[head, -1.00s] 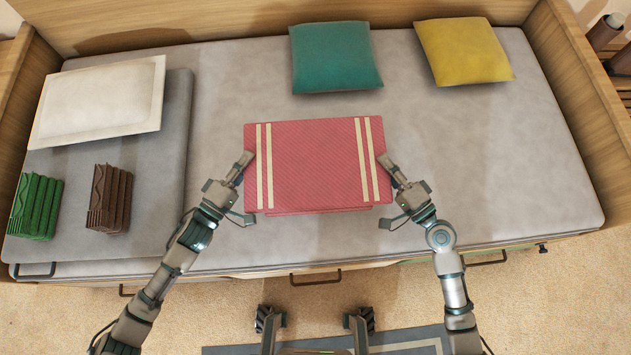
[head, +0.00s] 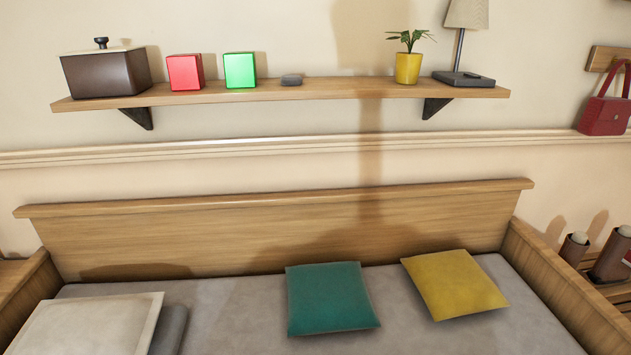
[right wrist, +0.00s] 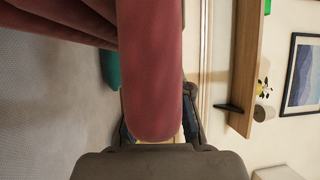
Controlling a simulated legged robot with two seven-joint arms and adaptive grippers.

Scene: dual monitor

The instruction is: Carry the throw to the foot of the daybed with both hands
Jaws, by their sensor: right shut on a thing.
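The red throw (right wrist: 150,65) fills the upper middle of the right wrist view, with a thick rounded fold toward the camera and more folds at upper left. My right gripper (right wrist: 158,126) is shut on this fold, one finger on each side of it. The daybed (head: 280,237) shows in the head view only by its wooden back, side arms and the rear of its grey mattress. The head view shows neither gripper nor the throw, and the daybed's front is out of frame. My left gripper is in neither current view.
A teal cushion (head: 328,298) and a yellow cushion (head: 454,284) lie at the mattress rear. A white pillow (head: 85,325) lies at left. A wall shelf (head: 300,90) above holds boxes, a plant and a lamp. Bare mattress shows between pillow and teal cushion.

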